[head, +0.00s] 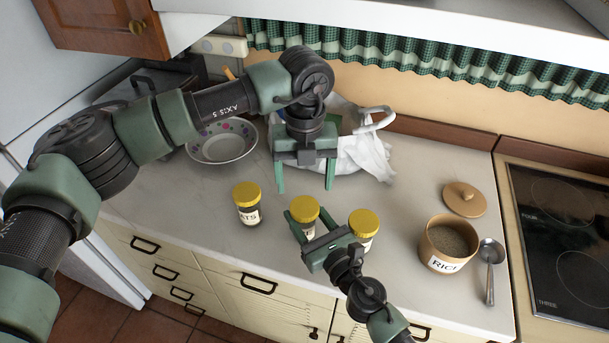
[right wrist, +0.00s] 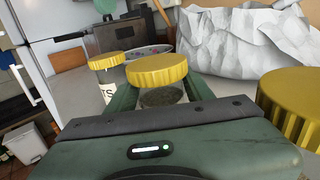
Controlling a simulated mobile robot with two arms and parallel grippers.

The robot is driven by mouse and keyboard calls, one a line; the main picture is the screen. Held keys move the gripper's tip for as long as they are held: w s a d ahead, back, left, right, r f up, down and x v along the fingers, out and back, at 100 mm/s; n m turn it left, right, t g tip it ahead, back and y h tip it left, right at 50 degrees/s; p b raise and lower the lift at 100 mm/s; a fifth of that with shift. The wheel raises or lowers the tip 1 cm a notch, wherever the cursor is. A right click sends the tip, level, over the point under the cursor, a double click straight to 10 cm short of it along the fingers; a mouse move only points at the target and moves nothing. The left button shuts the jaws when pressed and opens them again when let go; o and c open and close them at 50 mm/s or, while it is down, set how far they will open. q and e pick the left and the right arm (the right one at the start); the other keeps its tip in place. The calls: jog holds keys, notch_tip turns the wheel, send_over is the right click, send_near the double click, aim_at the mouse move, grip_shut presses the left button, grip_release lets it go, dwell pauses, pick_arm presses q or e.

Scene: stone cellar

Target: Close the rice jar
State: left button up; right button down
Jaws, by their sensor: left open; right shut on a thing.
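The rice jar (head: 436,262) stands upright and open on the counter at the right in the head view, brown, labelled RICE, with dark contents showing. A round wooden lid with a knob (head: 464,199) lies on the counter behind it. My right gripper (head: 307,224) is shut on the middle yellow-lidded jar (head: 304,208), well left of the rice jar; this jar also shows between the fingers in the right wrist view (right wrist: 157,69). My left gripper (head: 305,186) is open and empty, pointing down in front of the white bag.
Yellow-lidded jars stand on either side of the held one: one at left (head: 247,203), one close at right (head: 364,224). A spoon (head: 490,268) lies right of the rice jar. A bowl (head: 221,142), a white bag (head: 364,158) and a hob (head: 557,230) are around.

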aim_at(304, 206)
pick_arm(q)
jog(key=shift+f, duration=3.6)
jog(key=c, duration=1.5)
jog(key=m, duration=0.8)
jog(key=shift+m, duration=0.3)
jog(key=m, duration=0.8)
jog(key=shift+a, duration=0.1)
jog(key=o, duration=1.6)
